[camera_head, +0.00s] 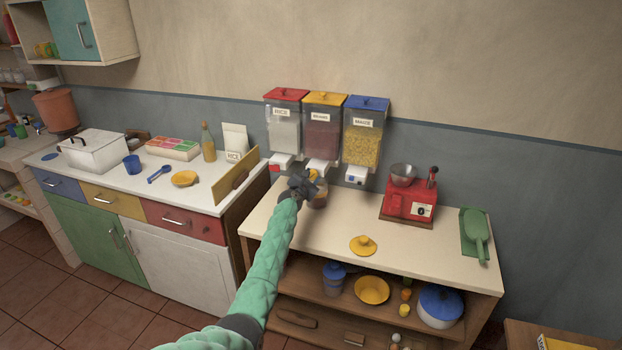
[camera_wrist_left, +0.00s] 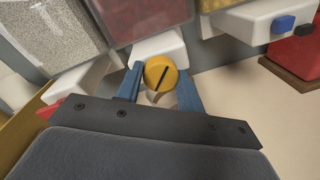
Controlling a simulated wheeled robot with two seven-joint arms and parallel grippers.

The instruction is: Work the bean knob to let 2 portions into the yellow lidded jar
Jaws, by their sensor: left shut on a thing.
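The bean dispenser (camera_head: 322,131) hangs on the wall in the middle of three, with a yellow lid and dark reddish beans. Its yellow round knob (camera_wrist_left: 160,73) has a black slanted line. My left gripper (camera_head: 304,181) is shut on this knob, with one blue finger on each side of it in the left wrist view. A jar (camera_head: 320,196) stands on the counter under the spout, mostly hidden by my gripper; its contents are not clear. A yellow lid with a knob (camera_head: 363,245) lies on the counter in front.
The red-lidded rice dispenser (camera_head: 285,126) and blue-lidded maize dispenser (camera_head: 363,133) flank it closely. A wooden board (camera_head: 235,180) edges the left. The counter's front middle is mostly clear.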

